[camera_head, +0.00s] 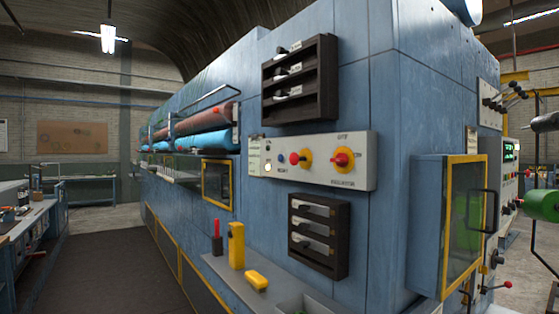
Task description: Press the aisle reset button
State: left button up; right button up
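A pale control panel (318,172) is fixed to the side of the blue machine, near the picture's middle. A small blue button (281,158) is on its left part, above small lettering that I cannot read for sure. Left of it is a small lit white lamp (268,168). I cannot tell for certain which control is the reset. Neither of my grippers is in view.
The blue machine (385,100) fills the middle. Dark racks (331,75) sit above and below the panel. A grey ledge (222,268) juts out below, holding yellow and red items. A yellow-framed cabinet (430,225) projects at right. The dark aisle floor (110,270) is clear at left.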

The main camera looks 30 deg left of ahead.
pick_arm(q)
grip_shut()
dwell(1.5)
